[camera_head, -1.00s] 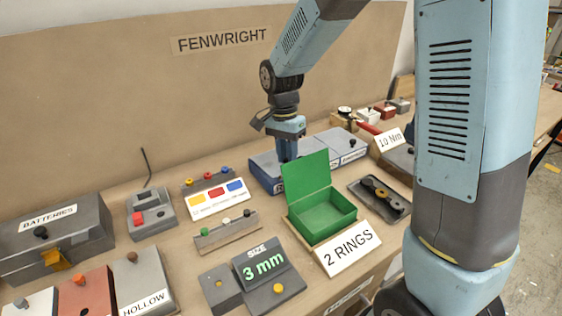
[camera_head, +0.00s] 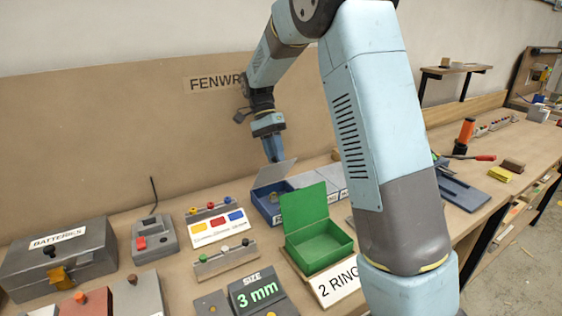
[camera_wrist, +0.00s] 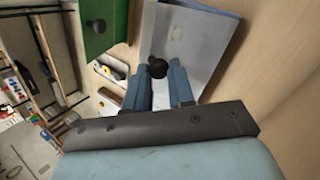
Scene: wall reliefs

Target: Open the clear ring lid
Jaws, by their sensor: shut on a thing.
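A blue box (camera_head: 264,209) with a row of compartments stands behind the green box. Its leftmost lid (camera_head: 273,173), a grey panel, is tilted up and shows the open compartment below, where something small and round shows dimly. My gripper (camera_head: 273,158) is at the raised lid's upper edge, shut on its black knob. In the wrist view the black knob (camera_wrist: 157,67) sits at the tips of my gripper (camera_wrist: 158,84), with the grey lid (camera_wrist: 195,42) beyond. The label on the box front is partly hidden.
A green box (camera_head: 318,248) with its lid up stands in front, behind a "2 RINGS" sign (camera_head: 335,286). The other grey lids (camera_head: 330,174) lie flat on the right. A coloured-button panel (camera_head: 215,227) and batteries box (camera_head: 58,260) stand left.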

